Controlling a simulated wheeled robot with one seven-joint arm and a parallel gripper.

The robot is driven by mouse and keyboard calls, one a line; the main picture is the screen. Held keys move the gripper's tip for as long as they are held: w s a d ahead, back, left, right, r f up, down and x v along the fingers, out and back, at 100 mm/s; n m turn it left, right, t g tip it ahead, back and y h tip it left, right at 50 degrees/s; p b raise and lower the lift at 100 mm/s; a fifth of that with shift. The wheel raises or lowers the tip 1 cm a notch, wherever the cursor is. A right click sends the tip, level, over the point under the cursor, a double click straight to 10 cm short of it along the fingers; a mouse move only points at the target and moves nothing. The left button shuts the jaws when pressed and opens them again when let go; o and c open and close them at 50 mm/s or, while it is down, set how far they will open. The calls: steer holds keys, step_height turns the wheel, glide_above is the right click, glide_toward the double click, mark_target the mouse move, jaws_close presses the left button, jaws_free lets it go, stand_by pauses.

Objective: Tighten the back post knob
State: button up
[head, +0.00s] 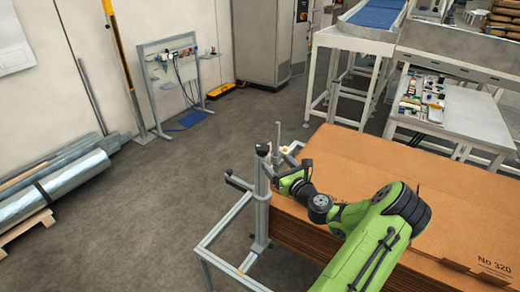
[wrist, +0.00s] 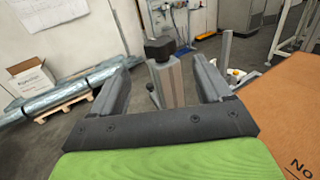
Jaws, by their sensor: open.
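A black knob (wrist: 160,48) sits on top of an upright grey post (wrist: 170,82) in the wrist view. The same post (head: 262,212) and dark knob (head: 263,150) stand at the left corner of the cardboard stack in the head view. My gripper (wrist: 163,62) is open, with one finger on each side of the post in the picture. I see no contact. In the head view, my gripper (head: 282,180) is just right of the post. A small lever (wrist: 154,94) shows low on the post. A thinner second post (head: 278,137) stands behind; I cannot tell whether it has a knob.
A brown cardboard stack (head: 370,165) lies right of the post, under my arm. A grey floor frame (head: 225,245) extends to the left. Wrapped rolls on a pallet (head: 55,190) lie by the left wall. The floor between is clear. A parts table (head: 460,115) stands at the back right.

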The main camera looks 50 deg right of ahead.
mark_target(266, 153)
steer(key=x, duration=0.9)
steer(key=shift+w+d+p, duration=0.15)
steer(key=shift+w+p, duration=0.15)
steer(key=shift+w, duration=0.1)
steer(key=c, duration=0.9)
